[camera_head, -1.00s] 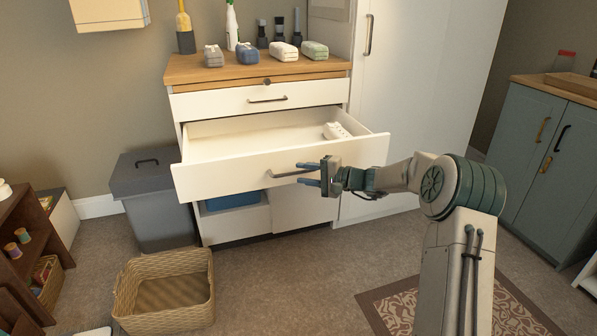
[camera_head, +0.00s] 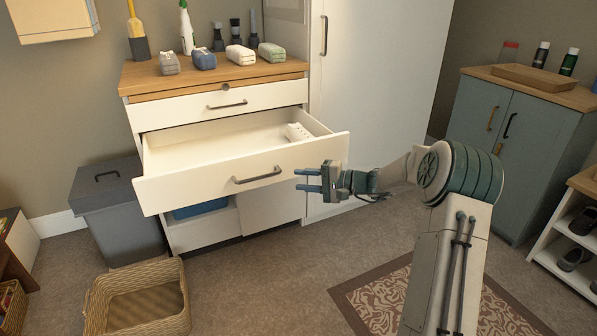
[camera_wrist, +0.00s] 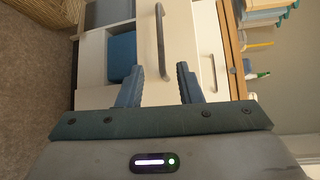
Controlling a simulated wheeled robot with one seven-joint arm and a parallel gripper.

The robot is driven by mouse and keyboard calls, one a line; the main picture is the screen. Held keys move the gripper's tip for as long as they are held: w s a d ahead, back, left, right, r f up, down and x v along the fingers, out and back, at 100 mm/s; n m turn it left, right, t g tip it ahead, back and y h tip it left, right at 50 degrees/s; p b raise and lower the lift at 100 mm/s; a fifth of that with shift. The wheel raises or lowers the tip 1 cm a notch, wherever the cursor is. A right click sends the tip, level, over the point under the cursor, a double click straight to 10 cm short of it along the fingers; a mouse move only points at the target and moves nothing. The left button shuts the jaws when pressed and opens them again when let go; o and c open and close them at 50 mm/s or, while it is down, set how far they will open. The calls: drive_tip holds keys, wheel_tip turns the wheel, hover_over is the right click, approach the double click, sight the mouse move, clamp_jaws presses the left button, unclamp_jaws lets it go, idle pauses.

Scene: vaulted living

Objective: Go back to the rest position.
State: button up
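My gripper (camera_head: 309,180) is open and empty in the head view, with its two blue-green fingers pointing left. It is in front of the open drawer (camera_head: 225,180), near the right end of its front, and apart from the dark handle (camera_head: 257,176). In the wrist view my gripper (camera_wrist: 158,86) shows its two fingers spread apart, with the handle (camera_wrist: 163,40) beyond them. The drawer is pulled well out of the white cabinet. A white item (camera_head: 297,132) lies inside the drawer at the back right.
A grey bin (camera_head: 112,207) and a wicker basket (camera_head: 138,298) stand on the floor at left. Several bottles and soft packs stand on the wooden top (camera_head: 215,75). A blue-grey cupboard (camera_head: 510,150) and a shoe rack (camera_head: 565,240) are at right. A patterned rug (camera_head: 385,295) lies in front.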

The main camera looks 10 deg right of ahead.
drive_tip(key=s+a+r+n+g+h+p, duration=0.2)
drive_tip(key=s+a+r+g+h+p, duration=0.15)
drive_tip(key=s+r+p, duration=0.4)
drive_tip(key=s+a+r+n+g+h+p, duration=0.2)
drive_tip(key=s+a+r+p, duration=0.2)
drive_tip(key=s+r+p, duration=0.35)
drive_tip(key=s+d+r+n+h+p, duration=0.1)
drive_tip(key=s+d+r+h+p, duration=0.3)
drive_tip(key=s+r+p, duration=0.4)
drive_tip(key=s+d+r+n+h+p, duration=0.2)
drive_tip(key=s+r+h+p, duration=0.3)
drive_tip(key=s+r+p, duration=0.4)
drive_tip(key=s+d+r, duration=0.1)
drive_tip(key=s+r, duration=0.2)
drive_tip(key=s, duration=0.4)
drive_tip(key=shift+d+t, duration=0.35)
drive_tip(key=shift+d, duration=0.05)
